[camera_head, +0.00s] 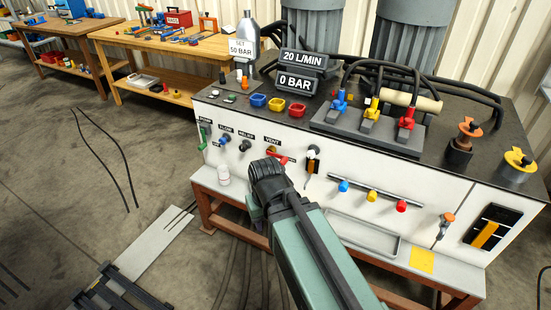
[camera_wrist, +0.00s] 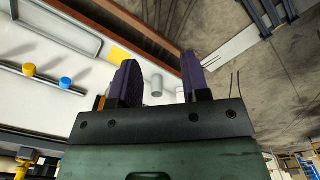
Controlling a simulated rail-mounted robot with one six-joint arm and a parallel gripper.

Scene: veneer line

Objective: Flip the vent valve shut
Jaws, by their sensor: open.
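The vent valve (camera_head: 282,160) is a small red lever on the white front panel, below the VENT label (camera_head: 272,140). In the head view the lever points right and slightly down, and part of it lies close behind my gripper. My gripper (camera_head: 264,168) is in front of the panel, just below and left of the lever. Whether it touches the lever cannot be told. In the wrist view the two dark fingers of my gripper (camera_wrist: 160,82) stand apart with no object held between them. I cannot make out the vent lever there.
Other valves with green, blue and black handles sit left of VENT. Blue, yellow and red knobs (camera_head: 372,195) project to the right. The gauge reads 0 BAR (camera_head: 297,83).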

